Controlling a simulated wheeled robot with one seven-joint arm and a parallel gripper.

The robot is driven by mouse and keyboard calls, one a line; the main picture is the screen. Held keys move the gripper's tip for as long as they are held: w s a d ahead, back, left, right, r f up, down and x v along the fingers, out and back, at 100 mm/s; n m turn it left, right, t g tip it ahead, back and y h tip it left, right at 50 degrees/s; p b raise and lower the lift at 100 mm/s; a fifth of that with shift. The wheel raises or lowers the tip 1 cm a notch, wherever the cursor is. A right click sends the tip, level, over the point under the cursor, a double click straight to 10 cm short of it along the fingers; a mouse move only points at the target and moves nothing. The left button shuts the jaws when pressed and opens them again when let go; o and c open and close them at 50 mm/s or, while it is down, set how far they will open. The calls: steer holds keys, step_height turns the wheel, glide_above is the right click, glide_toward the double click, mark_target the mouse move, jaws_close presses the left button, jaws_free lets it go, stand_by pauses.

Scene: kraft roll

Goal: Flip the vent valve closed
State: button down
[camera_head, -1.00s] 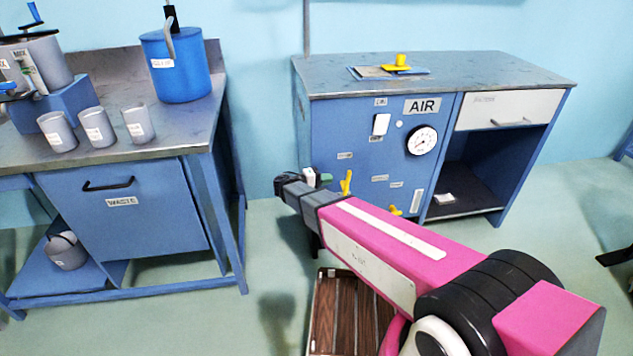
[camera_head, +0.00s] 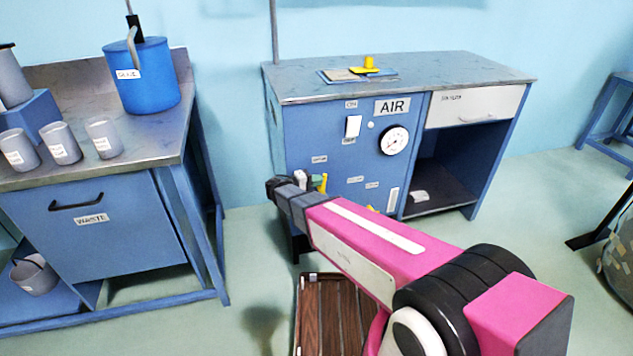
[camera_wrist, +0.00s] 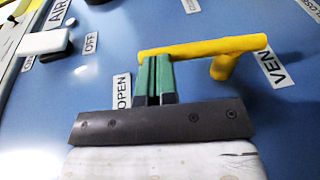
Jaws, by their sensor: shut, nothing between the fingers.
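The vent valve's yellow lever (camera_wrist: 200,47) crosses the upper middle of the wrist view. Its handle lies nearly level in that picture, with a short stem (camera_wrist: 224,66) near its right end. The handle's left end is by the OPEN label (camera_wrist: 121,92), and a partly cut-off VENT label (camera_wrist: 273,68) is at its right. My gripper (camera_wrist: 155,64) has green fingers, shut together and empty. They are just below the handle's left end; I cannot tell whether they touch it. In the head view the lever (camera_head: 323,184) shows partly beside my gripper (camera_head: 306,181).
The blue AIR cabinet (camera_head: 340,137) carries a white switch (camera_head: 353,126) and a round gauge (camera_head: 395,140). A second yellow handle low on the panel is mostly hidden by my arm. The WASTE bench (camera_head: 130,230) stands left, with open floor between. A wooden slatted piece (camera_head: 325,310) lies below my arm.

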mark_target(325, 178)
steer(key=shift+d, duration=0.1)
steer(key=shift+w+d+r+g+y, duration=0.15)
steer(key=shift+d+g+y, duration=0.1)
steer(key=shift+d+y, duration=0.3)
steer(key=shift+d+r+g+y, duration=0.15)
steer(key=shift+d+g+y, duration=0.15)
steer(key=shift+y, duration=0.35)
steer(key=shift+w+d+m+g+y, duration=0.25)
steer(key=shift+d+y, duration=0.35)
steer(key=shift+y, duration=0.3)
steer(key=d+f+g+y, duration=0.1)
steer(key=d+y, duration=0.1)
steer(key=y, duration=0.1)
steer(key=w+d+f+m+g+y, duration=0.1)
steer(key=d+f+y, duration=0.1)
steer(key=y, duration=0.2)
steer(key=d+f+g+y, duration=0.1)
steer(key=d+f+y, duration=0.1)
steer(key=y, duration=0.1)
steer(key=shift+w+d+g+y, duration=0.15)
steer(key=shift+w+g+y, duration=0.15)
steer(key=shift+w, duration=0.1)
steer(key=shift+f, duration=0.2)
steer(key=shift+d+r, duration=0.1)
steer(key=v, duration=1.4)
steer(key=shift+w+d, duration=0.2)
steer(key=shift+d, duration=0.3)
